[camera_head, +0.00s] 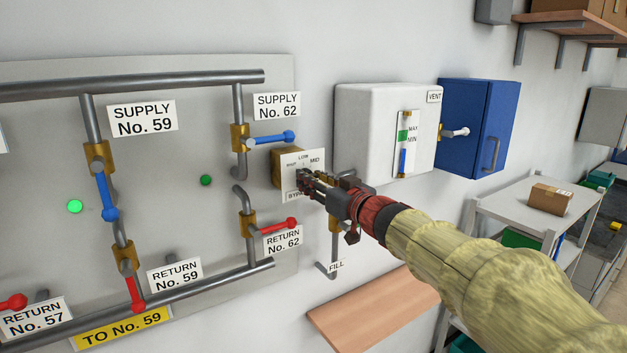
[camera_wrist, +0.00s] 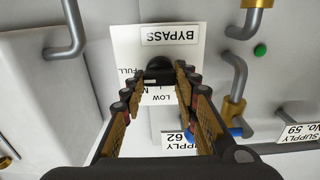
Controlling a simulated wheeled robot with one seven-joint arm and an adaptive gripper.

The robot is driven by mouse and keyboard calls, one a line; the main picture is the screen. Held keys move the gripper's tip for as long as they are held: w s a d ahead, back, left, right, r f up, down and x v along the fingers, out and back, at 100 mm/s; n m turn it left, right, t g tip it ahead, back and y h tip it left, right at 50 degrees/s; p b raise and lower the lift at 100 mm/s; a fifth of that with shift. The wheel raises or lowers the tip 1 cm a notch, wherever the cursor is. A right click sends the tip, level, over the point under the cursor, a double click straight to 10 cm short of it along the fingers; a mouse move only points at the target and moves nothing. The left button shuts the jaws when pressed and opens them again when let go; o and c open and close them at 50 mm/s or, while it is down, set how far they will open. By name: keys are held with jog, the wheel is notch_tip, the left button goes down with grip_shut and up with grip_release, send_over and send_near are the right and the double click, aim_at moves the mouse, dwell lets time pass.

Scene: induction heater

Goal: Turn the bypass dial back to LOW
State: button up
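The bypass dial is a dark knob (camera_wrist: 160,70) on a white plate (camera_head: 291,163) marked BYPASS, with LOW at the top and MID to its right in the head view. The wrist view shows the plate upside down, with FULL at its left. My gripper (camera_head: 308,184) is at the plate. In the wrist view its two fingers (camera_wrist: 161,77) are parted, one on each side of the knob, with the tips close to it. Whether they touch it is unclear. The fingers hide part of the plate, and the knob's pointing direction cannot be made out.
A blue-handled valve (camera_head: 275,140) sits up and left of the plate, and a red-handled valve (camera_head: 277,228) below left. A white tank (camera_head: 375,125) with a MAX/MIN gauge and a blue cabinet (camera_head: 470,120) are to the right. A wooden shelf (camera_head: 370,308) is below.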

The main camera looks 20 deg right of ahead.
jog(key=c, duration=0.5)
jog(key=shift+n, duration=0.4)
jog(key=shift+c, duration=0.2)
jog(key=shift+a+f+n+b, duration=0.15)
jog(key=shift+n+b, duration=1.8)
jog(key=shift+n, duration=2.3)
jog(key=shift+a+f+n+b, duration=0.15)
jog(key=shift+n+b, duration=1.8)
jog(key=shift+n, duration=2.3)
jog(key=shift+d, duration=0.1)
jog(key=o, duration=1.1)
jog(key=shift+s, duration=0.1)
